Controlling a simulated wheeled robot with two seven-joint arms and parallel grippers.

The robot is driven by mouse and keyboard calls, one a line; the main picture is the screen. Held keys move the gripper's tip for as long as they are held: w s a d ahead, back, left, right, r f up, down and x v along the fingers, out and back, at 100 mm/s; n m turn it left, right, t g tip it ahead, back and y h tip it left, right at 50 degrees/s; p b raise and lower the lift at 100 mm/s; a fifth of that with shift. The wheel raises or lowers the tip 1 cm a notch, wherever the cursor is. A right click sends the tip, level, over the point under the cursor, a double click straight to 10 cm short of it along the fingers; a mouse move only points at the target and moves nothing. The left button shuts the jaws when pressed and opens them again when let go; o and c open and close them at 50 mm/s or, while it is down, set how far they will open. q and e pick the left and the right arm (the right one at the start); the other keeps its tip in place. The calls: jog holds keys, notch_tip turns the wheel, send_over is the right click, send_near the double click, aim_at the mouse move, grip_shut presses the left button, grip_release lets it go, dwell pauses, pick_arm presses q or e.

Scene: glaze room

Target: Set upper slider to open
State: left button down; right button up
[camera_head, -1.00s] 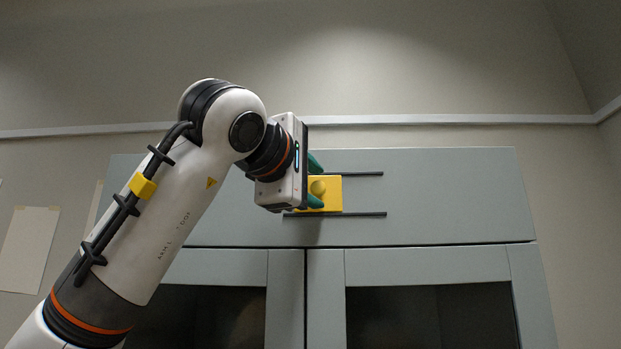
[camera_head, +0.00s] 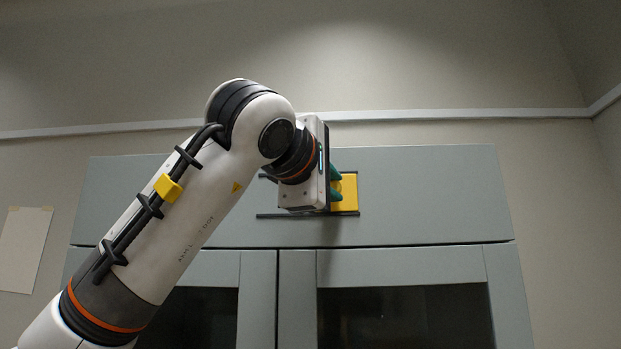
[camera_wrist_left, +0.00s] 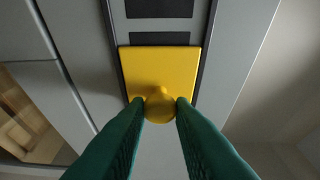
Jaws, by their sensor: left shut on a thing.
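The upper slider is a yellow plate (camera_head: 350,193) with a round yellow knob (camera_wrist_left: 159,106). It sits at the right end of its dark rails (camera_head: 290,216) on the cabinet's upper grey panel. My left gripper (camera_head: 337,184) is at the knob, its teal fingers partly hidden by the gripper body. In the left wrist view the fingertips close on both sides of the knob. Dark rectangular openings (camera_wrist_left: 160,8) show in the track beyond the plate there. My right gripper is out of view.
The grey cabinet (camera_head: 430,195) has two dark-glazed doors below (camera_head: 405,318). A pale rail (camera_head: 440,114) runs along the wall above it. A blank sheet (camera_head: 24,248) hangs on the wall at left. The panel right of the slider is clear.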

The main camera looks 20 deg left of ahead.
pick_arm(q)
jog(key=shift+a+f, duration=0.1)
jog(key=shift+f, duration=0.05)
jog(key=c, duration=1.5)
grip_release()
jog(key=shift+d, duration=0.25)
jog(key=shift+o, duration=1.1)
jog(key=shift+d, duration=0.2)
jog(key=shift+s+a, duration=0.15)
jog(key=shift+a, duration=0.1)
jog(key=shift+s+a, duration=0.15)
jog(key=shift+s, duration=0.05)
jog(key=s+b, duration=0.4)
jog(key=s, duration=0.7)
jog(key=shift+s+a, duration=0.2)
jog(key=shift+a, duration=0.2)
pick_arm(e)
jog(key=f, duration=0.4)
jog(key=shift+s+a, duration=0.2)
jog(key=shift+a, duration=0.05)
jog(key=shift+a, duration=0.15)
